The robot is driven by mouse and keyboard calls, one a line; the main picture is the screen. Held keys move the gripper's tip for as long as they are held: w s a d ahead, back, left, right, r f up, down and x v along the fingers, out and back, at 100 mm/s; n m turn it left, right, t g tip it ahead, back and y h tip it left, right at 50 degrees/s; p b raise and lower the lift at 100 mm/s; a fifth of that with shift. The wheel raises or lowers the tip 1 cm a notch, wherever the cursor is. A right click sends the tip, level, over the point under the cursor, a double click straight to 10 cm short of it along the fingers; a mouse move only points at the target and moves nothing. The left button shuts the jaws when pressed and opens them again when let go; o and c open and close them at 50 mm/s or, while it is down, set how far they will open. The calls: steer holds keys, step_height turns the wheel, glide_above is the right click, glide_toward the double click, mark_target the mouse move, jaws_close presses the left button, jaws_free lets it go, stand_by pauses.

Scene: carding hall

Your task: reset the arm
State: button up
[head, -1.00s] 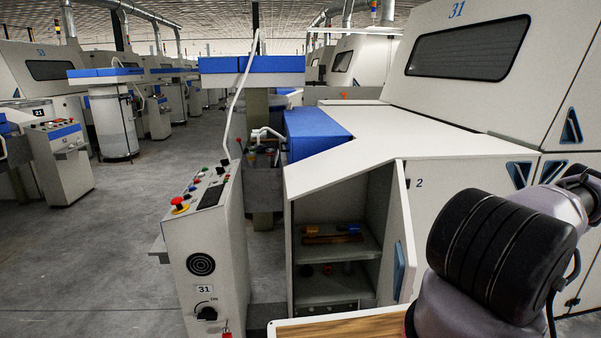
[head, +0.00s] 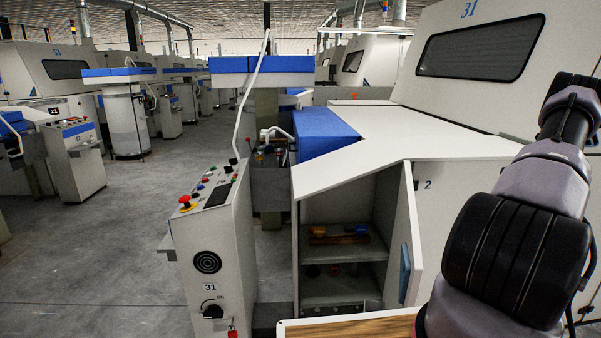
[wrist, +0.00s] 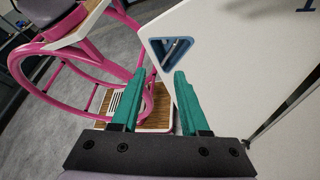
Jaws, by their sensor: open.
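My gripper (wrist: 154,104) shows in the wrist view with two green fingers spread apart and nothing between them. It is beside a white machine panel (wrist: 240,60) with a blue-rimmed triangular recess (wrist: 178,47). In the head view my arm rises at the right, bent upward in front of the machine marked 31 (head: 480,125); my gripper is out of sight there.
An open cabinet (head: 340,245) with small parts on its shelves stands at centre, its door (head: 407,240) ajar. A control pedestal (head: 215,250) stands left of it. Pink tubing (wrist: 85,60) curves at left in the wrist view. The grey floor (head: 90,260) at left is clear.

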steer(key=w+a+r+n+t+h, duration=0.1)
steer(key=a+r+n+h, duration=0.8)
steer(key=a+r, duration=1.3)
steer(key=s+a+r+n+t+h, duration=0.1)
steer(key=s+a+r+n+t, duration=0.2)
steer(key=s+a, duration=0.4)
steer(key=s+a+r+n+t+h, duration=0.1)
steer(key=s+a+r+n+t, duration=0.3)
steer(key=s+a+r+t, duration=0.2)
steer(key=shift+s+a+r+t, duration=0.3)
steer(key=shift+s+a+r, duration=0.15)
steer(key=shift+s+r, duration=0.6)
